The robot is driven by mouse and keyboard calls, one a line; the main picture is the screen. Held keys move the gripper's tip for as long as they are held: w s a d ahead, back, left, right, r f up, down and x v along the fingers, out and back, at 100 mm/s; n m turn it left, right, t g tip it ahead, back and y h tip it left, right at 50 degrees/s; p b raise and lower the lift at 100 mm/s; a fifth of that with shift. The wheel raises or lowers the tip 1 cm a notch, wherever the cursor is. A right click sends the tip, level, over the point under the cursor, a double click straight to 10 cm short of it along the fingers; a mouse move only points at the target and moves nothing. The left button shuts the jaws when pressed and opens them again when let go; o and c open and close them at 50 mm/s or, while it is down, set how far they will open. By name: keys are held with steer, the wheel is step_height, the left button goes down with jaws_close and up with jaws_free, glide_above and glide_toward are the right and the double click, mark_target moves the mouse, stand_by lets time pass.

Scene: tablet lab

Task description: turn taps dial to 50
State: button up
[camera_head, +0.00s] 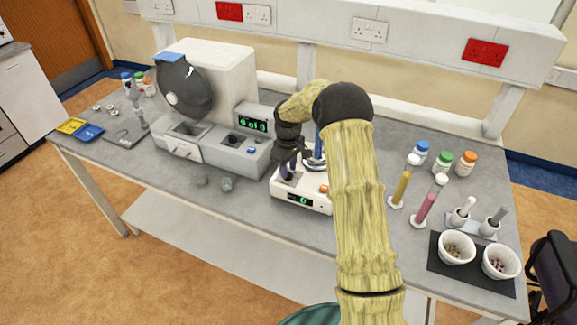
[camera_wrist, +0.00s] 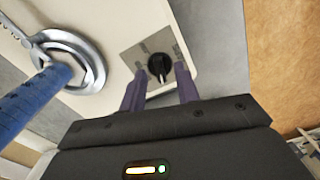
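The white tapping machine (camera_head: 283,193) stands near the front edge of the bench. Its green front display (camera_head: 300,200) seems to read 0. In the wrist view, its black dial (camera_wrist: 157,65) sits on a grey panel (camera_wrist: 142,50) with a pale pointer mark. My gripper (camera_wrist: 160,72) has its two purple fingers apart, one at each lower side of the dial. I cannot tell whether they touch it. In the head view my gripper (camera_head: 289,170) is over the machine's left part and hides the dial.
A blue cylinder (camera_wrist: 35,100) in a metal ring holder (camera_wrist: 90,62) stands close beside my gripper. Left of the machine is a grey-white device (camera_head: 215,145) whose display reads "0 of 0". Bottles, cylinders and two white bowls (camera_head: 457,252) stand to the right.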

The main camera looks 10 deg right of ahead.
steer(key=shift+f, duration=0.35)
jaws_close()
